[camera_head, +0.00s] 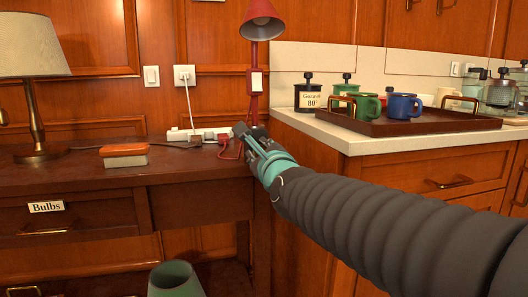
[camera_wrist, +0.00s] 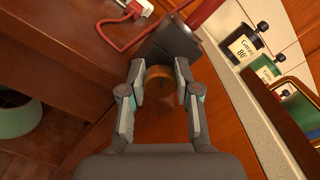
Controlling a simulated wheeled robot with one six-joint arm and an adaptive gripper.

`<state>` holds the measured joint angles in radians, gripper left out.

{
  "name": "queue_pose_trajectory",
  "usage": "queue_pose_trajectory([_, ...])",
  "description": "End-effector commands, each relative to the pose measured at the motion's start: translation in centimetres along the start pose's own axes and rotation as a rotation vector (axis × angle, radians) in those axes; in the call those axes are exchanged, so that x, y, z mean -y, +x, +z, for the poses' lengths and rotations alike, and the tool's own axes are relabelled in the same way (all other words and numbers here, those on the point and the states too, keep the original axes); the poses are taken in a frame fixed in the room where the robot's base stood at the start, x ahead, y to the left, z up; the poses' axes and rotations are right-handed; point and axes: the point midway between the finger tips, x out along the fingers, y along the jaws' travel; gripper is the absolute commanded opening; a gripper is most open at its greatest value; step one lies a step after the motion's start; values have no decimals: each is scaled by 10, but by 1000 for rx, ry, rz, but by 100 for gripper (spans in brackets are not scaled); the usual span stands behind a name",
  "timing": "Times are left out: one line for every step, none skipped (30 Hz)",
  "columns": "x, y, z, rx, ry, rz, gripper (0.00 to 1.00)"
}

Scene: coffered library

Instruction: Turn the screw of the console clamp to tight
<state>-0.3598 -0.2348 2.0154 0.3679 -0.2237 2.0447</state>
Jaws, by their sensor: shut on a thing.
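The console clamp (camera_wrist: 167,45) is a dark grey block at the console table's right edge, with the red lamp's post rising from it. Its screw ends in a round brass knob (camera_wrist: 158,76), seen end-on in the wrist view. My gripper (camera_wrist: 160,84) is shut on this knob, one finger on either side. In the head view my gripper (camera_head: 247,136) is at the table's right end and hides the knob and most of the clamp. How far the screw is turned cannot be told.
The red lamp (camera_head: 262,27) stands above the gripper. A power strip (camera_head: 190,133) and red cable lie left of it. A counter with a tray (camera_head: 410,124) of mugs stands close on the right. A green bin (camera_head: 174,280) is below the table (camera_head: 130,178).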

Motion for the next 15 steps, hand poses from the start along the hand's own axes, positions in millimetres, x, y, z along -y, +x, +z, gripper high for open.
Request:
queue_pose_trajectory([3, 0, 2, 3, 44, -6, 0])
queue_pose_trajectory([3, 0, 2, 3, 72, -6, 0])
queue_pose_trajectory([3, 0, 2, 3, 109, -6, 0])
queue_pose_trajectory([3, 0, 2, 3, 136, -6, 0])
queue_pose_trajectory([3, 0, 2, 3, 162, -6, 0])
queue_pose_trajectory([3, 0, 2, 4, 197, -6, 0])
queue_pose_trajectory([4, 0, 2, 4, 221, -6, 0])
queue_pose_trajectory([4, 0, 2, 4, 245, -6, 0])
queue_pose_trajectory([4, 0, 2, 4, 276, -6, 0])
queue_pose_trajectory([4, 0, 2, 4, 299, -6, 0])
queue_pose_trajectory([4, 0, 2, 4, 321, -6, 0])
queue_pose_trajectory([4, 0, 2, 4, 347, -6, 0])
queue_pose_trajectory([4, 0, 2, 4, 365, -6, 0])
queue_pose_trajectory([4, 0, 2, 4, 384, -6, 0])
queue_pose_trajectory([4, 0, 1, 4, 406, -6, 0])
